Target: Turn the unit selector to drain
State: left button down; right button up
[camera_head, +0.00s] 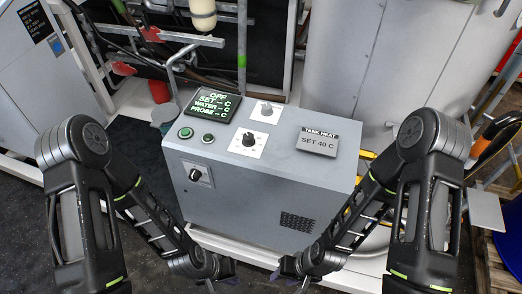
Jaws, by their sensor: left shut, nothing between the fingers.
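A grey control unit (228,174) stands in the middle of the head view. A black rotary knob (195,175) on a light plate sits on its front face, at the left. Two more dials sit on the top: a black knob (248,139) on a white scale plate and a pale knob (266,108) on another. The labels are too small to read, so I cannot tell which position any points to. My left gripper (226,284) is shut at the bottom edge, below and apart from the front knob. My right gripper (285,279) is beside it, partly cut off; its fingers are unclear.
The unit's top holds a display (212,102) reading OFF, SET, WATER and PROBE, two green buttons (186,133) and a TANK HEAT sign (317,142) reading SET 40 C. A large metal tank (385,60) stands behind. Pipes and hoses crowd the back left.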

aim_at(266, 110)
jog(key=k+j+z, duration=0.15)
jog(key=z, duration=0.25)
jog(key=k+j+z, duration=0.15)
jog(key=z, duration=0.25)
jog(key=k+z, duration=0.15)
jog(key=z, duration=0.25)
